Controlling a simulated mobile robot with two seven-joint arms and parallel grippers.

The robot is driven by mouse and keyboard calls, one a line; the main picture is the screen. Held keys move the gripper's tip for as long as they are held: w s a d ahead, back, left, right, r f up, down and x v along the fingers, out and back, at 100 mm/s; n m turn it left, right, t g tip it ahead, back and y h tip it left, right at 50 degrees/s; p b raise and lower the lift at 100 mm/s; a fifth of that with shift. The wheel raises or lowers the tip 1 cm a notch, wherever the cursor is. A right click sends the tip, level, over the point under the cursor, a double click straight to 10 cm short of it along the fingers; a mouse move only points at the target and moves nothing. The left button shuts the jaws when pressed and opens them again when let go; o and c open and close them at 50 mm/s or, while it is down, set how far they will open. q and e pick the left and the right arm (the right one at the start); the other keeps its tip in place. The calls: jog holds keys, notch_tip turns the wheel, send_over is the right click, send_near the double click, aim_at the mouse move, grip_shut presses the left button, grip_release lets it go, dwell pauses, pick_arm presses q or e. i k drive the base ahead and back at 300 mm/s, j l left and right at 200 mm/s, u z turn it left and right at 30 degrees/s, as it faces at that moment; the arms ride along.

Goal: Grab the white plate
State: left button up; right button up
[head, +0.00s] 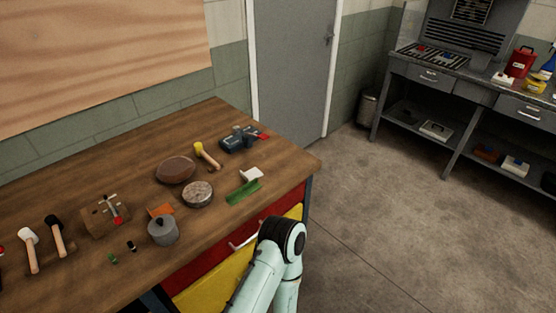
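A small white plate-like piece (251,174) lies on the wooden workbench (130,155), near its right end. It looks bent rather than round, and its exact shape is too small to tell. A green angled strip (242,191) lies just in front of it. A pale mint arm of mine with a dark joint shows at the bottom, in front of the bench drawers. Neither of my grippers can be seen, so their distance from the white piece cannot be told.
Around it are a round stone-like disc (198,194), a brown oval block (175,169), a yellow-headed mallet (207,155) and a dark vise-like tool (240,138). A grey pot (163,230) stands nearer. Open floor (400,210) separates this bench from a metal workbench (470,88).

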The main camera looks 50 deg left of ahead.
aim_at(255, 173)
jog(key=i, duration=1.7)
jog(key=i+u, duration=0.2)
jog(key=u, duration=0.25)
jog(key=i+l+u, duration=0.1)
jog(key=u, duration=0.3)
jog(key=i+l+u, duration=0.15)
jog(key=u, duration=0.3)
jog(key=i+u, duration=0.1)
jog(key=u, duration=1.7)
